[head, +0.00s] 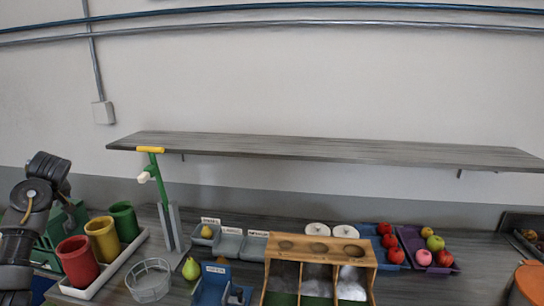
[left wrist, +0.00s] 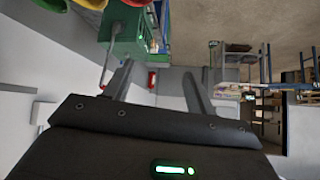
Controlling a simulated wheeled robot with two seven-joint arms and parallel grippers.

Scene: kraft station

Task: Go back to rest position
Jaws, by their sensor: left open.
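My left gripper (left wrist: 158,82) shows in the left wrist view with its two fingers apart and nothing between them. It points away from the workbench, toward the room and a white surface. In the head view my left arm (head: 32,215) is folded at the far left edge, and its gripper cannot be made out there. My right arm and right gripper are in neither view.
On the bench stand red (head: 77,262), yellow (head: 103,240) and green (head: 124,222) cups in a white tray, a wire basket (head: 150,281), a wooden rack (head: 322,248) and fruit trays (head: 411,237). A shelf (head: 330,150) hangs above. A green crate (head: 48,244) is beside my left arm.

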